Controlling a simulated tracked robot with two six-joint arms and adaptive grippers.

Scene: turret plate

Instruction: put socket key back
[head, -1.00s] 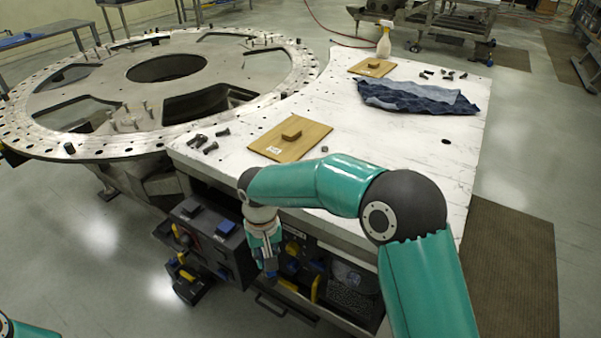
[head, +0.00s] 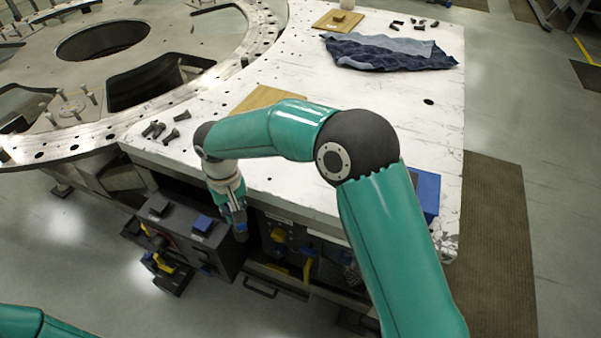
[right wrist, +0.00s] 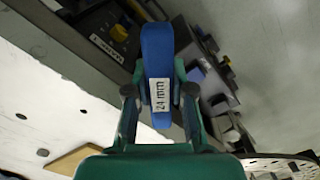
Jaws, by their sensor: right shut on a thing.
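The socket key (right wrist: 158,75) is a blue block labelled "24 mm". In the right wrist view it stands between my right fingers. My right gripper (right wrist: 160,105) is shut on it. In the head view my right gripper (head: 237,222) hangs in front of the table's near edge, beside a dark tool holder (head: 185,238) with blue and yellow pieces in it. The far end of the key is hard to make out there. Only a piece of my left arm shows at the lower left; my left gripper is out of view.
The white table (head: 300,185) holds a wooden board (head: 262,98), black bolts (head: 165,130), a blue cloth (head: 390,52) and a blue object (head: 427,190) partly behind my right arm. An open shelf with yellow-handled items lies under the table edge. A large ring plate (head: 215,85) stands at the left.

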